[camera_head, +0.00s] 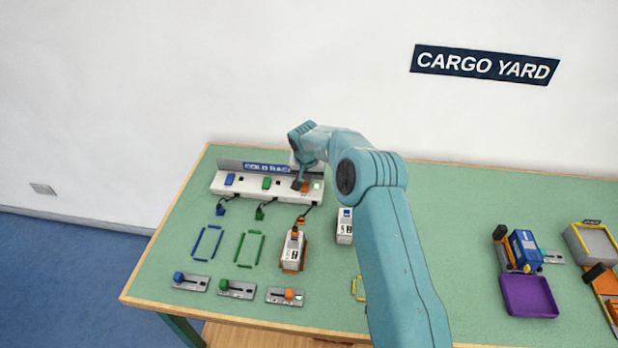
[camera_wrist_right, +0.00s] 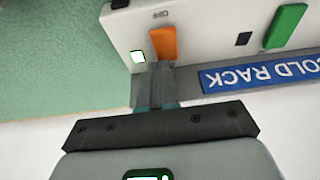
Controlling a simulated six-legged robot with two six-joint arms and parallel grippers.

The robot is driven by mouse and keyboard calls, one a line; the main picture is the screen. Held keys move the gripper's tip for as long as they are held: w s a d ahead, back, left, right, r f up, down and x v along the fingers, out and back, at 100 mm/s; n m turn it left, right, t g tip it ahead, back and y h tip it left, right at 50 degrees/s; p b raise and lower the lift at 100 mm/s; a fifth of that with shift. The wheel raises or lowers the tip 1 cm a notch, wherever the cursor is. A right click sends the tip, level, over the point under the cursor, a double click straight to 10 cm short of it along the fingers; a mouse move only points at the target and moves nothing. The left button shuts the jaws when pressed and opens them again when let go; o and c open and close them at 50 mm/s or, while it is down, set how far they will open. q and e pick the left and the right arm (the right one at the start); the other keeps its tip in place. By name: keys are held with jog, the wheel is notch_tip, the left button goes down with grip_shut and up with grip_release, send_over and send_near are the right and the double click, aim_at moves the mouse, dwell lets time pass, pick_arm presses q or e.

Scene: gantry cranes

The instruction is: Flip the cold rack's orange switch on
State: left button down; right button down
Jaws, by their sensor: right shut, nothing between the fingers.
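The cold rack (camera_head: 250,190) is a long white unit at the back of the table with a blue, a green and an orange switch. The orange switch (camera_head: 305,188) is at its right end, partly hidden by my right gripper (camera_head: 299,183). In the wrist view the orange switch (camera_wrist_right: 163,43) stands just beyond the right gripper (camera_wrist_right: 155,88), whose fingers are shut and empty; I cannot tell whether they touch it. The indicator by the green switch (camera_wrist_right: 286,27) is dark. My left gripper is not in view.
A white container (camera_head: 292,250) stands in an orange outline, with a cable running to the rack. Sliders (camera_head: 236,289) line the table's front left. A second white container (camera_head: 345,226) is beside my right arm. A purple tray (camera_head: 528,296) lies to the right.

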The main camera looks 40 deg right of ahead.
aim_at(309, 187)
jog(key=shift+s+a+f+b, duration=0.1)
jog(key=shift+s+a+b, duration=0.2)
jog(key=shift+a+b, duration=0.05)
jog(key=shift+s+a+r, duration=0.25)
jog(key=shift+a, duration=0.05)
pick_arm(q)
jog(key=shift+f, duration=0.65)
